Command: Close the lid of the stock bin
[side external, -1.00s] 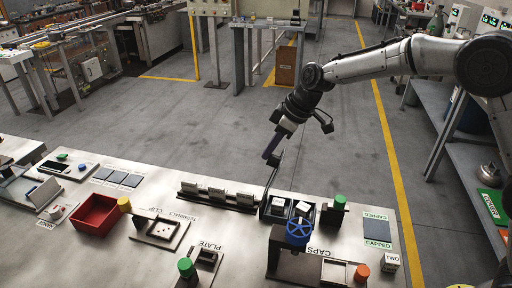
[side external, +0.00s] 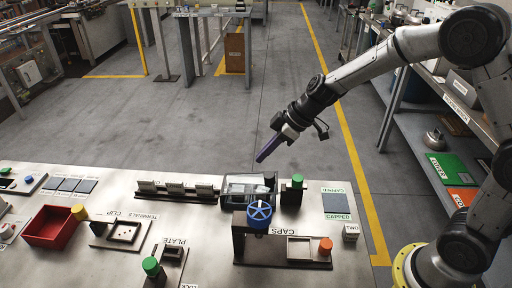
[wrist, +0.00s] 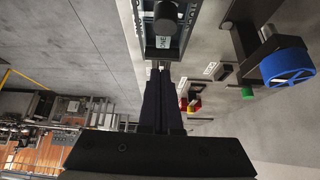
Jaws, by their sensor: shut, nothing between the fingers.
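The stock bin (side external: 235,199) is a dark box near the far edge of the bench in the side view. Its dark-framed lid with a clear panel (side external: 250,184) now lies low over it, and pale contents show through. I cannot tell whether the lid is fully flush. My gripper (side external: 259,159) is above and just behind the bin, with its long dark fingers together and empty, apart from the lid as far as I can see. In the wrist view the shut fingers (wrist: 162,72) point at the bin (wrist: 148,42), where a dark round piece and a small label show.
A blue handwheel (side external: 260,214) on a dark fixture stands just in front of the bin. A green-topped post (side external: 297,181) is at its right, and a row of terminal holders (side external: 175,190) at its left. A red tray (side external: 52,228) sits farther left.

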